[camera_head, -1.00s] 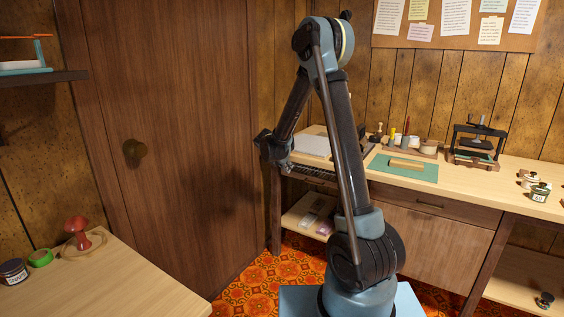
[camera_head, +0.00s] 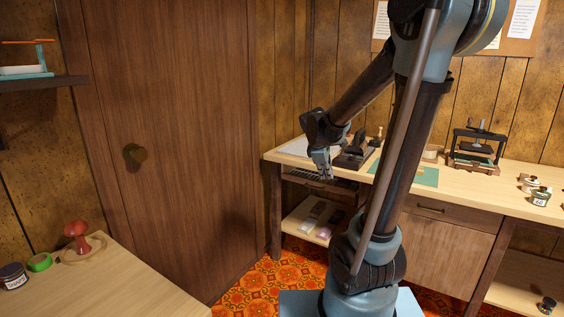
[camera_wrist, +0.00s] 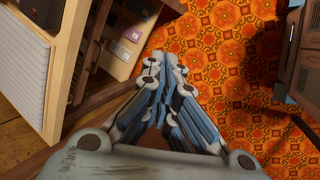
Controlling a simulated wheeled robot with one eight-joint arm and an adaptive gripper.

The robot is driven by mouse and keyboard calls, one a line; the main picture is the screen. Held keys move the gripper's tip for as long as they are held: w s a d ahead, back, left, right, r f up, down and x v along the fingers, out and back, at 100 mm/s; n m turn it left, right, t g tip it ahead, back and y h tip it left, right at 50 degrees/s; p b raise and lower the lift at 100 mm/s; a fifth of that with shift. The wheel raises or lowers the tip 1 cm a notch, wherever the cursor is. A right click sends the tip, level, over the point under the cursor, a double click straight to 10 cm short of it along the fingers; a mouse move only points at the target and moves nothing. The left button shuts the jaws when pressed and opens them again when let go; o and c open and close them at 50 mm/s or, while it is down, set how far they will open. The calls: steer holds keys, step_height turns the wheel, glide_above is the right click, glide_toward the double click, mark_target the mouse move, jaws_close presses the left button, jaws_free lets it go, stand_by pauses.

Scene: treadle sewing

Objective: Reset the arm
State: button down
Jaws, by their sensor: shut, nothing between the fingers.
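My gripper (camera_head: 322,164) hangs pointing down in front of the left part of the workbench (camera_head: 520,188) in the head view. In the wrist view my gripper (camera_wrist: 166,68) has its fingers together with nothing between them. Below the fingertips lies the orange patterned floor (camera_wrist: 215,40). My arm rises from its base and bends at the elbow near the top of the head view. It hides part of the bench top.
The bench holds a green mat (camera_head: 420,177), a small press (camera_head: 476,148) and several jars. An open shelf (camera_head: 304,221) is under its left end. A wooden door (camera_head: 180,120) and a side table (camera_head: 110,285) with a red stamp (camera_head: 77,235) stand left.

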steer(key=s+d+f+m+g+y, duration=0.1)
steer(key=s+f+m, duration=0.2)
steer(key=s+m, duration=0.4)
steer(key=s+d+f+m+g+y, duration=0.1)
steer(key=s+f+m, duration=0.3)
steer(key=s, duration=1.5)
steer(key=m+y, duration=0.1)
steer(key=m, duration=0.2)
steer(key=shift+s, duration=0.4)
steer(key=shift+d+f, duration=0.1)
